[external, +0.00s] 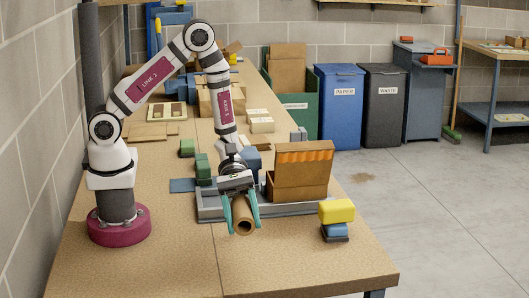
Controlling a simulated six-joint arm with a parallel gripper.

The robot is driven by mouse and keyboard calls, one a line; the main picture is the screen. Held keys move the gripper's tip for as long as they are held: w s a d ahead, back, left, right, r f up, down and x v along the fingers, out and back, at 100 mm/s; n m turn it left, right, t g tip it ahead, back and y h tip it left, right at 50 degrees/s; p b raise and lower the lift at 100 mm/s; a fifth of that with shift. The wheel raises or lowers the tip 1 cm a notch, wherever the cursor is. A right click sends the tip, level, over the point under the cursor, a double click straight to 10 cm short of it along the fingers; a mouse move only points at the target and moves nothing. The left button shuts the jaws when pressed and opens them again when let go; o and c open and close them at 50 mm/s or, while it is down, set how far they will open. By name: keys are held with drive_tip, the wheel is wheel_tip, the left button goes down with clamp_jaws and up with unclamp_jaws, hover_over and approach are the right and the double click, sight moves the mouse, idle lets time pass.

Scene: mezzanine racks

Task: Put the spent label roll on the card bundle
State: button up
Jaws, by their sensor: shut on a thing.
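My gripper (241,222), with teal fingers, points down over the front middle of the bench. It is shut on a brown cardboard tube (243,226), which looks like the spent label roll. The tube's open end faces the camera; I cannot tell whether it touches the bench or tray. The card bundle is not certain: flat brown card pieces (146,132) lie on the bench behind my arm, farther back and left of the gripper. A brown cardboard piece with an orange wavy band (303,158) stands right of the gripper.
A grey tray (210,212) lies beneath and behind the gripper. A yellow block (337,211) sits on blue and dark ones at the right edge. Green blocks (202,168) stand left of the gripper. The bench's front (190,265) is clear. Bins (340,105) stand beyond.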

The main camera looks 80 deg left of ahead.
wheel_tip(320, 180, up, 16)
drive_tip(key=f, duration=0.1)
drive_tip(key=w+a+n+t+y, duration=0.2)
drive_tip(key=w+a+n+t, duration=0.1)
drive_tip(key=w+a, duration=0.3)
drive_tip(key=w+a+n+t+y, duration=0.2)
drive_tip(key=w+a+n+t, duration=0.2)
drive_tip(key=a, duration=0.5)
drive_tip(key=w+a+r+n+t+y, duration=0.1)
drive_tip(key=w+a+n+t+y, duration=0.1)
drive_tip(key=w+a+n+t, duration=0.2)
drive_tip(key=shift+w+a+r, duration=0.1)
drive_tip(key=shift+w+a, duration=0.85)
drive_tip(key=shift+w, duration=0.3)
drive_tip(key=shift+w+a, duration=0.95)
drive_tip(key=shift+w, duration=0.3)
drive_tip(key=w+a+n+t+y, duration=0.2)
drive_tip(key=a+n+y, duration=0.25)
drive_tip(key=a, duration=0.85)
drive_tip(key=n+g+y, duration=0.1)
drive_tip(key=n+y, duration=0.7)
drive_tip(key=y, duration=0.1)
hover_over(243, 142)
wheel_tip(243, 142, down, 19)
drive_tip(key=shift+d+r, duration=0.15)
drive_tip(key=shift+a+f, duration=0.15)
drive_tip(key=shift+f, duration=0.95)
drive_tip(key=shift+a+f, duration=0.1)
drive_tip(key=shift+f, duration=0.95)
